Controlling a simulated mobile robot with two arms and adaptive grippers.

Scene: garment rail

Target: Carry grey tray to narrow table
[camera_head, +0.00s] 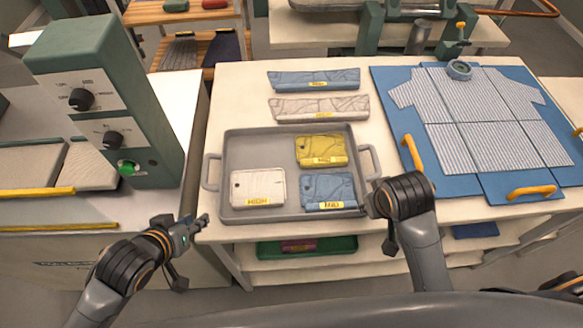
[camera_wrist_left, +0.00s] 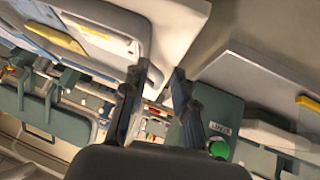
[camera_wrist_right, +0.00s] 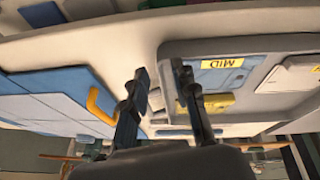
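The grey tray (camera_head: 235,150) lies flat on the cream table, with a handle on its left and right sides. It holds a white folded garment (camera_head: 258,187), a yellow one (camera_head: 321,151) and a blue one (camera_head: 329,191), each with a yellow label. My left gripper (camera_head: 203,221) is open and empty, just off the tray's front left corner; its fingers stand apart in the left wrist view (camera_wrist_left: 160,75). My right gripper (camera_wrist_right: 158,72) is open beside the tray's right side, below the right handle (camera_head: 371,161); its fingertips are hidden in the head view.
A blue folding board (camera_head: 392,88) with a striped shirt lies right of the tray. Two folded garments (camera_head: 314,80) lie behind it. A green-panelled machine (camera_head: 108,100) stands at the left. A shelf below holds a green tray (camera_head: 345,243).

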